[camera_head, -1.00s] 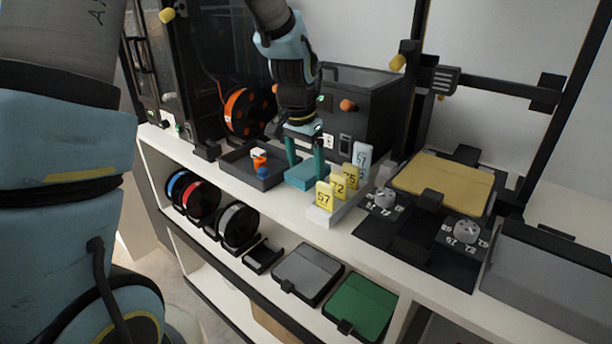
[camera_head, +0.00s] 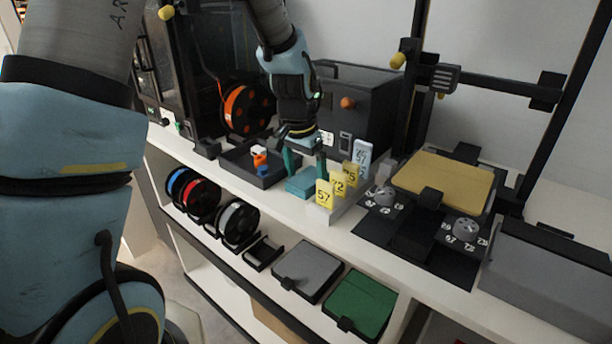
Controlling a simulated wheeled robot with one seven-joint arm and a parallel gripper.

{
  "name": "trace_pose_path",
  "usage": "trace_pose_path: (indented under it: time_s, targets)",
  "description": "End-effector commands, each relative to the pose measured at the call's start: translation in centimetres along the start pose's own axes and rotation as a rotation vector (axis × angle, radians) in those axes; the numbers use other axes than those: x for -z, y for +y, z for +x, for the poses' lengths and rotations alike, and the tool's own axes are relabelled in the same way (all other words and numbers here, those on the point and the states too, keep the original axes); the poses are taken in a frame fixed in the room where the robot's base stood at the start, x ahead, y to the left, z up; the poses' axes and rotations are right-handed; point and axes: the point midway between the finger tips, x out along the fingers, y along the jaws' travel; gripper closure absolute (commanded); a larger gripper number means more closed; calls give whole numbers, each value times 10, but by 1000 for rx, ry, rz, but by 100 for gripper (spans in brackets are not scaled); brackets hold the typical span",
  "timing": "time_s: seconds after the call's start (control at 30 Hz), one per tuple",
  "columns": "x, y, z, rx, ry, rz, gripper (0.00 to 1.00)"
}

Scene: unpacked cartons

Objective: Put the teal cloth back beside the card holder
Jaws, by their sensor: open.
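The teal cloth (camera_head: 301,186) is a small folded block lying on the white shelf top, just left of the card holder. The white card holder (camera_head: 327,213) carries yellow cards and a pale blue one in a row. My gripper (camera_head: 306,172) points down over the cloth from behind. Its teal fingers are apart, one to the left of the cloth and one near its right back side. Whether a finger touches the cloth I cannot tell. The cloth's back part is partly hidden by the fingers.
A dark tray (camera_head: 236,162) with small orange, white and blue pieces stands left of the cloth. A dark box (camera_head: 358,112) stands behind. A printer with a tan bed (camera_head: 443,182) is at the right. The shelf's front edge runs close by.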

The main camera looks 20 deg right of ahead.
Motion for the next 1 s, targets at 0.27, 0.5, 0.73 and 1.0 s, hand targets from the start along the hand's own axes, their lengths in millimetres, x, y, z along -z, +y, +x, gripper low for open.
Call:
trace_pose_path:
  time_s: [0.27, 0.5, 0.73, 1.0]
  targets:
    - [2, -1, -25, 2, 5, 0, 0]
    - [2, -1, -76, 2, 6, -1, 0]
    - [1, 0, -112, 1, 3, 0, 0]
    - [0, 0, -123, 0, -1, 0, 0]
